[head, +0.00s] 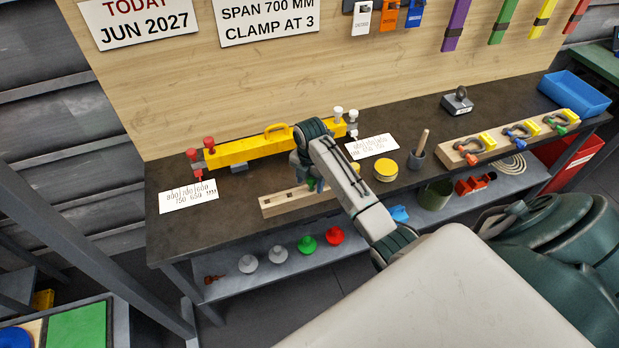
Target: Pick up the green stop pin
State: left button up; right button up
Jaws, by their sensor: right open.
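My right gripper (312,184) is open and points down over the right part of a pale wooden block with dark holes (284,202) on the bench. Small green and blue-green parts show at its fingertips; I cannot tell whether a green stop pin is among them. The arm hides that end of the block. No green stop pin shows clearly elsewhere. My left gripper is out of view.
A yellow beam (240,149) with red and white end knobs lies behind the block. A green flanged piece (307,244) sits on the lower shelf.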

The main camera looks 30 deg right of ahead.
jog(key=shift+s+d+r, duration=0.1)
jog(key=shift+s, duration=0.1)
jog(key=shift+c, duration=0.4)
jog(key=shift+s+r, duration=0.15)
jog(key=shift+s, duration=0.05)
jog(key=c, duration=1)
jog(key=shift+w, duration=0.1)
jog(key=shift+r, duration=0.3)
notch_tip(320, 180, up, 7)
jog(key=b, duration=0.3)
jog(key=shift+w+f, duration=0.1)
jog(key=shift+r+p, duration=0.8)
jog(key=shift+p, duration=0.2)
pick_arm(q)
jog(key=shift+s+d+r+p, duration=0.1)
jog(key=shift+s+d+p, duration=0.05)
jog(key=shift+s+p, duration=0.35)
pick_arm(e)
jog(key=shift+r, duration=0.5)
